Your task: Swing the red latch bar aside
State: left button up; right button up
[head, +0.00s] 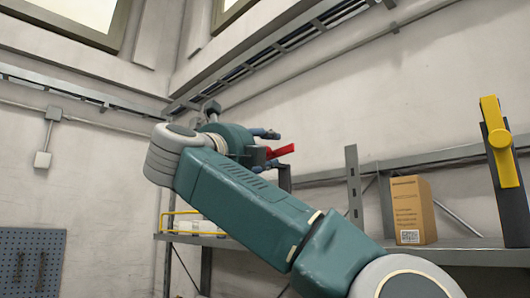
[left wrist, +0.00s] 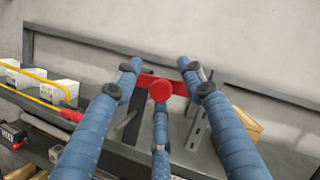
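The red latch bar (head: 282,151) shows in the head view just past my left gripper (head: 268,148), at a dark grey post. In the left wrist view the red bar (left wrist: 177,87) runs sideways, with a round red knob (left wrist: 160,91) facing the camera. The blue fingers of my left gripper (left wrist: 160,80) are spread, two above and one below, around the knob. I cannot tell whether any finger touches the bar. My left wrist hides part of the latch in the head view. My right gripper is not in view.
A cardboard box (head: 413,210) stands on a grey shelf (head: 460,247) to the right. White containers (left wrist: 58,90) sit behind a yellow rail (left wrist: 30,75) at left in the wrist view.

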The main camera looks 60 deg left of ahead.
pick_arm(q)
jog(key=shift+w+d+f, duration=0.1)
jog(key=shift+d, duration=0.05)
jog(key=v, duration=1.2)
